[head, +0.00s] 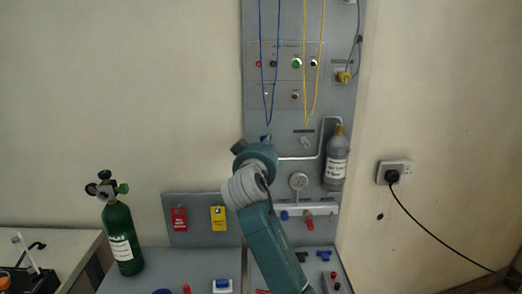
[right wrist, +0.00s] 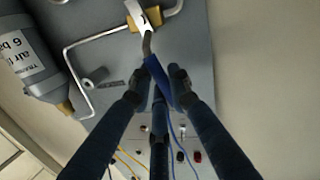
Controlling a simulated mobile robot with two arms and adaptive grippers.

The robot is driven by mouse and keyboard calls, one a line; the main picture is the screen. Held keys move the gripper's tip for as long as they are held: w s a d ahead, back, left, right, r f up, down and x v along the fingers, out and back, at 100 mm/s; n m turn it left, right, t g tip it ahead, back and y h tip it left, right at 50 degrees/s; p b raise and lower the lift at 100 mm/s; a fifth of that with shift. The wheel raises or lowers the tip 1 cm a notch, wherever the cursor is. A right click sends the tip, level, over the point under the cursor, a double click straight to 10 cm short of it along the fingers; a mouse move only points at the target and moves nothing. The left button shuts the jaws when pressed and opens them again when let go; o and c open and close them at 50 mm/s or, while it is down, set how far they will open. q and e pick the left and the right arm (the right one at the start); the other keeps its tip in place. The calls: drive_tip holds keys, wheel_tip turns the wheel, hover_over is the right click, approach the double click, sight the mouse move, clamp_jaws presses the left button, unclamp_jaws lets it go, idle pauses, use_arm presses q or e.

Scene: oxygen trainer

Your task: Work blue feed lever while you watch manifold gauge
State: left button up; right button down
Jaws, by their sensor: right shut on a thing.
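The blue feed lever (right wrist: 157,73) shows in the right wrist view, with a metal stem running up to a brass valve fitting. My right gripper (right wrist: 161,84) is shut on the blue lever, with fingers on both sides of it. In the head view my right arm rises from the bottom and its wrist covers the gripper and most of the lever. The manifold gauge (head: 298,181) has a small round white face and sits just right of my wrist on the grey panel; its needle is too small to read. My left gripper is in neither view.
A grey cylinder (head: 336,163) stands right of the gauge. Blue (head: 262,80) and yellow (head: 320,75) cords hang over the panel. A black cable (head: 430,238) runs right.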

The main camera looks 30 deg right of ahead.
drive_tip(key=m, duration=0.1)
drive_tip(key=s+d+m, duration=0.1)
drive_tip(key=shift+d+m+y, duration=0.25)
drive_tip(key=shift+m+y, duration=0.05)
drive_tip(key=shift+m, duration=0.1)
drive_tip(key=c, duration=1.7)
unclamp_jaws()
drive_tip(key=shift+o, duration=0.2)
drive_tip(key=v, duration=1.2)
drive_tip(key=shift+w+r, duration=0.1)
